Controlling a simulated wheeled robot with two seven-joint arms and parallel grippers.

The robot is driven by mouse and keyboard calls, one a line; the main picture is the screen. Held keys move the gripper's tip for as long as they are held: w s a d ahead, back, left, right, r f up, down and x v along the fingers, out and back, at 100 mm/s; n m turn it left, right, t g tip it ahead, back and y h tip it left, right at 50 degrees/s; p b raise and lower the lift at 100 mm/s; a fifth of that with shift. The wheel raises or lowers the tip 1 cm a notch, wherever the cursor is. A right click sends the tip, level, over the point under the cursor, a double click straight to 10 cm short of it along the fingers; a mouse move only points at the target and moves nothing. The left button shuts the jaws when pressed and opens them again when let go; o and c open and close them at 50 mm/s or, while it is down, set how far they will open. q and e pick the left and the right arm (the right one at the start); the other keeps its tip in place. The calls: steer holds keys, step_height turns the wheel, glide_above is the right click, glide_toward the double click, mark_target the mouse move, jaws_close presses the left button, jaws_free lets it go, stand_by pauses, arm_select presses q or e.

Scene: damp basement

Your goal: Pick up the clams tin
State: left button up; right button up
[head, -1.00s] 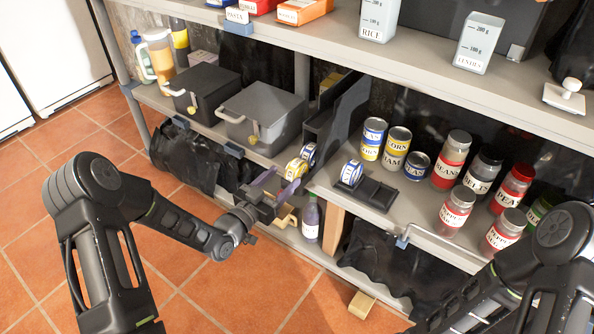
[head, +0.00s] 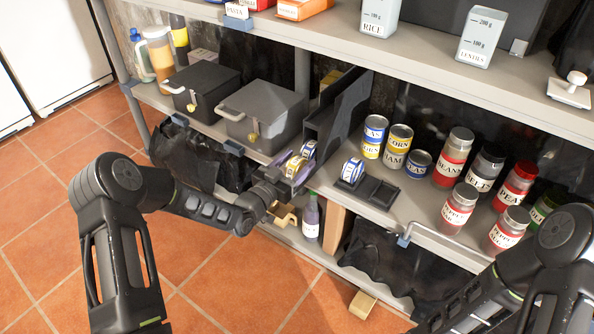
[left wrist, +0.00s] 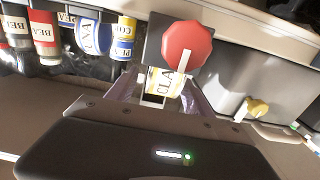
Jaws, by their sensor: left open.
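The clams tin (head: 295,166) is a small yellow and white tin lying on its side on the middle shelf, by the dark upright divider. Its label reads "CLA" in the left wrist view (left wrist: 163,83). My left gripper (head: 288,175) is at the tin, with its jaws open. In the left wrist view the tin shows between the two fingers (left wrist: 160,95); whether either finger touches it I cannot tell. The gripper partly hides the tin. My right gripper is out of view; only part of that arm shows.
A blue and white tin (head: 308,149) is just behind the clams tin. The black divider (head: 335,115) stands close by. A grey lockbox (head: 262,115) is to the left. Another blue tin (head: 352,170) sits in a black tray (head: 378,193) to the right.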

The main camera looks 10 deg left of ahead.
arm_select(q)
steer(key=shift+w, duration=0.1)
steer(key=shift+c, duration=0.3)
jaws_close()
stand_by(0.7)
